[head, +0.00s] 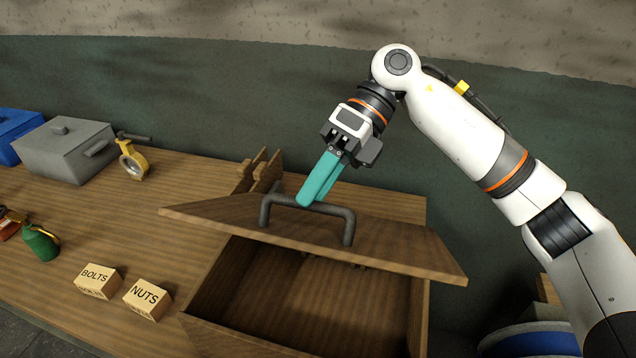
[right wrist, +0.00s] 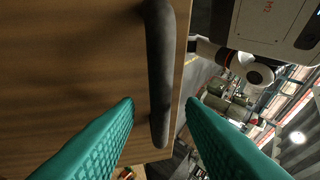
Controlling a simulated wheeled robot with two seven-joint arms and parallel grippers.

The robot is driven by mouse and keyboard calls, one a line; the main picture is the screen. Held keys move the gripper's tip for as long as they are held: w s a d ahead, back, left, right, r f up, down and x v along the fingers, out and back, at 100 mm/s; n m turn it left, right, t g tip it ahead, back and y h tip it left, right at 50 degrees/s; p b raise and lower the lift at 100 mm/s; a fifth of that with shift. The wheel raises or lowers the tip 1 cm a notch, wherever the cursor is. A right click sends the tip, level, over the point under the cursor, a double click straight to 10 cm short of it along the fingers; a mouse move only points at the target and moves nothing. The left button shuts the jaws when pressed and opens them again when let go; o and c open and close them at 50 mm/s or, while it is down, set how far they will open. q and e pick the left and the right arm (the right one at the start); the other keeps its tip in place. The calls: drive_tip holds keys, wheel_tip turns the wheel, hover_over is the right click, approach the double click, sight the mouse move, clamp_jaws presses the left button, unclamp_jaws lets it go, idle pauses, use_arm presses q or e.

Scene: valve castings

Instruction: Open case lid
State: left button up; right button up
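The wooden case (head: 420,318) stands on the bench with its lid (head: 400,249) raised at a tilt, so part of the inside shows below the lid's near edge. A dark grey bar handle (head: 348,222) is fixed on the lid's outer face. My right gripper (head: 306,198) has teal fingers and reaches down to the handle from above. In the right wrist view the handle (right wrist: 160,75) runs between the parted fingertips (right wrist: 160,104), with a gap showing on each side. I cannot tell whether a finger touches it. My left gripper is in neither view.
Boxes marked BOLTS (head: 97,282) and NUTS (head: 147,299) sit left of the case.

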drive_tip(key=shift+w+d+r, duration=0.15)
drive_tip(key=shift+w+d, duration=0.1)
drive_tip(key=b+v, duration=0.3)
drive_tip(key=v, duration=0.8)
drive_tip(key=shift+w+r, duration=0.1)
drive_tip(key=shift+r, duration=0.1)
